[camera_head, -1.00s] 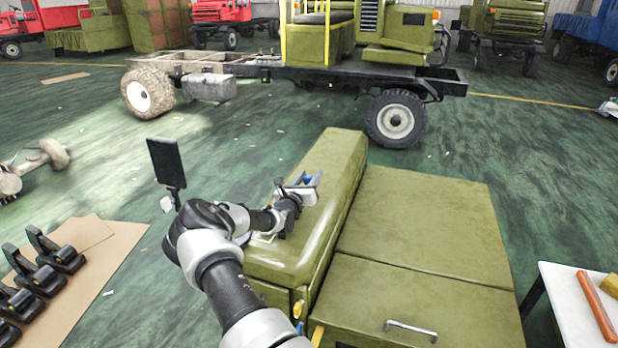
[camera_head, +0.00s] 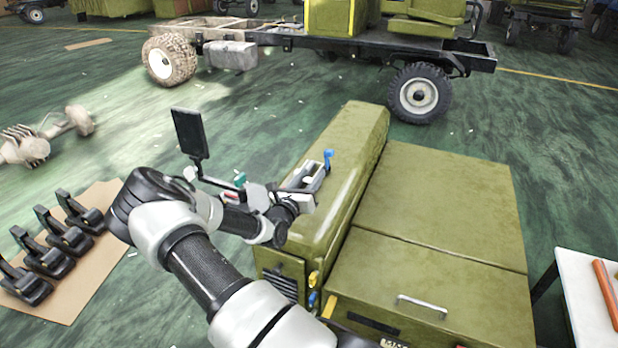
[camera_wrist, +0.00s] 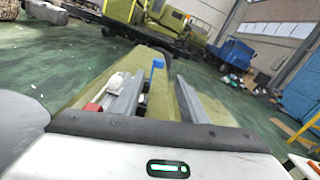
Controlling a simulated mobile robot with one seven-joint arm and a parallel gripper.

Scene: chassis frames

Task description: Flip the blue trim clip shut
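The blue trim clip (camera_head: 328,156) stands up from the top of the long olive-green hood (camera_head: 345,190), just beyond my fingertips. In the wrist view the blue clip (camera_wrist: 158,63) shows past the gap between the two fingers. My gripper (camera_head: 313,177) is over the hood, its fingers pointing toward the clip. In the wrist view my gripper (camera_wrist: 160,84) has its fingers apart with nothing between them. A red piece (camera_head: 232,196) and a teal piece (camera_head: 240,179) show left of my wrist. The clip's base is too small to make out.
A flat olive panel with a handle (camera_head: 420,306) lies right of the hood. A white table (camera_head: 585,285) with an orange bar is at the right edge. Several black parts (camera_head: 65,238) lie on cardboard at left. A truck chassis (camera_head: 330,55) stands behind, with open green floor between.

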